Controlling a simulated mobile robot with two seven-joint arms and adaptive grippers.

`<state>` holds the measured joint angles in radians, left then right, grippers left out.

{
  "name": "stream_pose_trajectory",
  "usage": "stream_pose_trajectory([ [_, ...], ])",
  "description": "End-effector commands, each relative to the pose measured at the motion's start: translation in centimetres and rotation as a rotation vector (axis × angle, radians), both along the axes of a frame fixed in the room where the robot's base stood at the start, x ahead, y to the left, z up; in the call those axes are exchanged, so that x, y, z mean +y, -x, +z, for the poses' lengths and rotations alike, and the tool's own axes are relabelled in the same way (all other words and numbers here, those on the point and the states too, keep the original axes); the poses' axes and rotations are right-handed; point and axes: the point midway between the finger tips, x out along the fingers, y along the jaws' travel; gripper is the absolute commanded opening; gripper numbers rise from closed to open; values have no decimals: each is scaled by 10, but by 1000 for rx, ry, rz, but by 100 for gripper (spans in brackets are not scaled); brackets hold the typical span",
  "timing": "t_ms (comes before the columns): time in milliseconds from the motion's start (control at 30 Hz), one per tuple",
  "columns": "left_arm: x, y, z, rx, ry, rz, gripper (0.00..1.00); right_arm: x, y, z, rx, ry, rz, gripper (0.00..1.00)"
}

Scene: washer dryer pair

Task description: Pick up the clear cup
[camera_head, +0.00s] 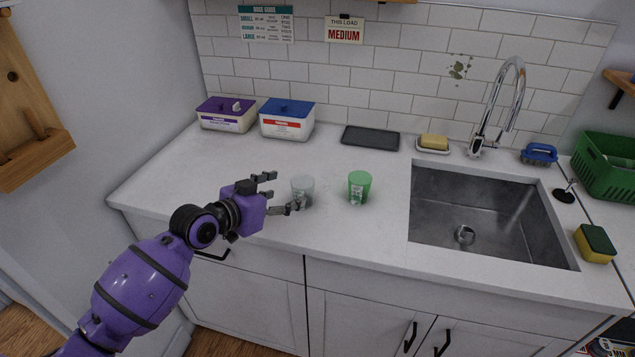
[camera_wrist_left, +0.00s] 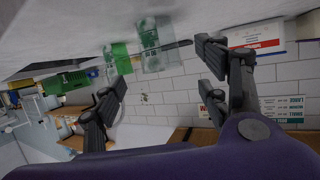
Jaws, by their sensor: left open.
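The clear cup (camera_head: 303,187) stands upright on the white counter, left of the green cup (camera_head: 359,187). My left gripper (camera_head: 285,192) comes in from the left, open and empty, with its fingertips close to the clear cup's left side. The lower finger overlaps the cup's base in the head view; I cannot tell whether it touches. In the left wrist view the clear cup (camera_wrist_left: 157,45) shows ahead, between the spread fingers of the gripper (camera_wrist_left: 164,68), with the green cup (camera_wrist_left: 119,58) beside it. My right gripper is not in view.
Two detergent boxes, one purple-lidded (camera_head: 227,115) and one blue-lidded (camera_head: 287,120), stand at the back left. A dark tray (camera_head: 371,138) lies behind the cups. The sink (camera_head: 480,212) is to the right, with a faucet (camera_head: 497,105). The counter around the cups is clear.

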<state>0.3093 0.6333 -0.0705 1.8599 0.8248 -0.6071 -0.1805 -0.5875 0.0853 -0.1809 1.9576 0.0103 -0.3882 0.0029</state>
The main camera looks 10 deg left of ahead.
Motion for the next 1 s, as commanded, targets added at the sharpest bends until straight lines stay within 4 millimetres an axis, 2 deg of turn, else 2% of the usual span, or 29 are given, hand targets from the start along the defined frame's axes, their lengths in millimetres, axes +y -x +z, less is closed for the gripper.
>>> stream_pose_trajectory([
  [167, -2, -4, -2, 1, 1, -1, 68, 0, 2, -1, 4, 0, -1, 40],
  [467, -16, -34, -13, -1, 4, 0, 68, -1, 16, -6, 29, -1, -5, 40],
  [700, -28, -62, -28, 0, 3, 1, 68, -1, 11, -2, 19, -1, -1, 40],
  [1000, -29, -66, -30, 1, 0, 0, 68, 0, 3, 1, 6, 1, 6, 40],
])
